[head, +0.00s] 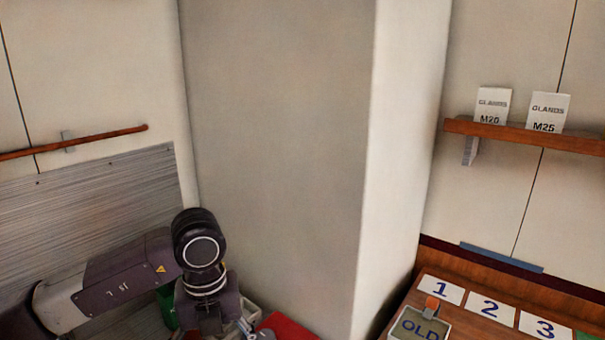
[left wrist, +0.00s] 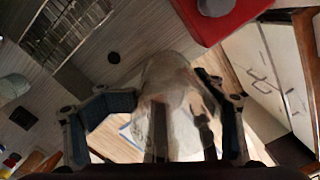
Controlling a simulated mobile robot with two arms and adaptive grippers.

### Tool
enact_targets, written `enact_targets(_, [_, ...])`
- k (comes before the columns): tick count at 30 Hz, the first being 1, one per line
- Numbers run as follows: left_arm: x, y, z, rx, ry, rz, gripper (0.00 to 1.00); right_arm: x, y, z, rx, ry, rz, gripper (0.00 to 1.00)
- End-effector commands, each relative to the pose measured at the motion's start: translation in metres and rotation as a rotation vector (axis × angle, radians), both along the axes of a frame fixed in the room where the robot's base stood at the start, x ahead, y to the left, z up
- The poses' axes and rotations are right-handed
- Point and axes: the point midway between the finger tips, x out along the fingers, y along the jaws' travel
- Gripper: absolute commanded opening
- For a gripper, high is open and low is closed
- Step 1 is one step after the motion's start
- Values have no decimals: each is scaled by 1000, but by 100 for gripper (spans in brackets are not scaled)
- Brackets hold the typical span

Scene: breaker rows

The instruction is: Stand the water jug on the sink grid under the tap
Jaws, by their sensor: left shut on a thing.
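My left gripper (head: 228,325) is at the bottom of the head view, its fingers pointing down and partly cut off. In the left wrist view my left gripper (left wrist: 163,100) is shut on a pale, translucent water jug (left wrist: 167,75), with a dark finger on either side. The jug's lower part is hidden by the gripper. A dark basin with thin bars, apparently the sink grid (left wrist: 68,32), is at the upper left of the left wrist view, apart from the jug. I cannot make out the tap. My right gripper is not in view.
A red surface (head: 288,327) lies right of my left gripper; it also shows in the left wrist view (left wrist: 222,22). A wall corner (head: 370,170) juts out in the middle. At right are a bench with number cards (head: 490,307) and a shelf (head: 525,135).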

Motion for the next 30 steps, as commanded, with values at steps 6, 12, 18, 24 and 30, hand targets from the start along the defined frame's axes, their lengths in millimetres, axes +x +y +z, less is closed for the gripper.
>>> enact_targets(6, [-12, 5, -7, -1, -2, -411, 39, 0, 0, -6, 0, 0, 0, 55])
enact_targets(12, [-23, 10, -13, -1, -6, -789, 39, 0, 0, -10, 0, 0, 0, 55])
enact_targets(18, [-35, 15, -18, 0, -9, -1167, 39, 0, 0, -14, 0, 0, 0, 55])
enact_targets(24, [-47, 19, -23, 1, -11, -1545, 39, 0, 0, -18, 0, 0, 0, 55])
enact_targets(30, [-59, 24, -29, 3, -12, -1924, 39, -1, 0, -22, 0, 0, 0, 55])
